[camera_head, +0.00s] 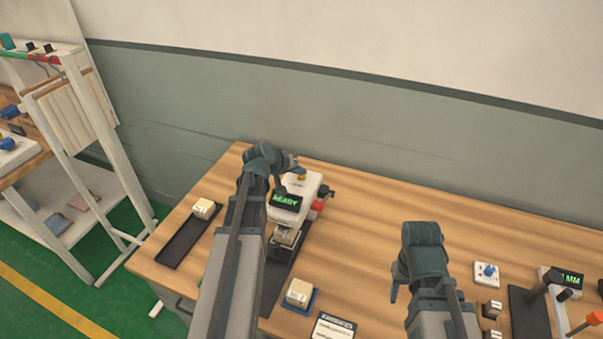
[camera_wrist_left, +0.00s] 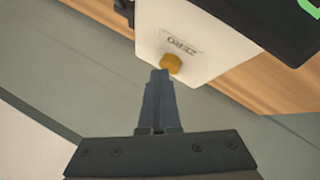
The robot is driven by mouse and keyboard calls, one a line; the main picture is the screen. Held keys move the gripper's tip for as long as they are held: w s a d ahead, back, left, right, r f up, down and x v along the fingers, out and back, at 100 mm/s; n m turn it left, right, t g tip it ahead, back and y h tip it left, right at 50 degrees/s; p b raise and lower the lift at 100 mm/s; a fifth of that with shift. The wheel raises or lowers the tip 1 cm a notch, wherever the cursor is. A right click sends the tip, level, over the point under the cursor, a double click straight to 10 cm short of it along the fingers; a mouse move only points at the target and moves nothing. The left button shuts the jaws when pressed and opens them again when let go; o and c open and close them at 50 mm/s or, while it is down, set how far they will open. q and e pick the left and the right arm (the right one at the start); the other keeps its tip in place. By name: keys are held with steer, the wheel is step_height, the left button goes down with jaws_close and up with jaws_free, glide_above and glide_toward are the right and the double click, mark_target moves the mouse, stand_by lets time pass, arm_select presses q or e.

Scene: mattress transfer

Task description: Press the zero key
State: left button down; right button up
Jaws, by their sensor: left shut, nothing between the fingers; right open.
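The zero key is a small yellow button (camera_wrist_left: 172,63) beside the printed word ZERO on a white machine (camera_wrist_left: 185,25). In the head view the key (camera_head: 301,178) shows at the back of the white machine (camera_head: 305,187), whose dark display (camera_head: 286,202) reads READY in green. My left gripper (camera_wrist_left: 160,76) is shut and empty, its tips just short of or at the key's edge; I cannot tell whether they touch. In the head view the left gripper (camera_head: 292,162) is at the machine's back end. My right gripper (camera_head: 396,286) is open and empty above the table, right of the machine.
The wooden table (camera_head: 380,215) holds a dark tray (camera_head: 188,241), a block (camera_head: 203,208) at its end, another block (camera_head: 299,292) on a blue base and a label card (camera_head: 333,326). A blue-knobbed box (camera_head: 487,272) stands at right. The table's back middle is clear.

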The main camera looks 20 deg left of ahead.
mark_target(300, 178)
arm_select(q)
steer(key=shift+r+p, duration=0.7)
steer(key=shift+r, duration=0.25)
step_height(300, 178, up, 5)
steer(key=p, duration=0.5)
stand_by(0.4)
steer(key=s+d+f+m+g, duration=0.3)
steer(key=s+d, duration=0.2)
steer(key=d, duration=0.4)
steer(key=s+d+f+m+g, duration=0.25)
steer(key=s+d, duration=0.25)
steer(key=d, duration=0.5)
steer(key=s+d+f+m+g+y, duration=0.1)
steer(key=s+d+m+g+y, duration=0.1)
steer(key=s+d, duration=0.2)
steer(key=s+d+f+m+g+y, duration=0.1)
steer(key=s+d, duration=0.3)
steer(key=s, duration=0.6)
steer(key=shift+s+m+g+y+b, duration=0.15)
steer(key=shift+m+g+y+b, duration=0.25)
steer(key=shift+m, duration=0.25)
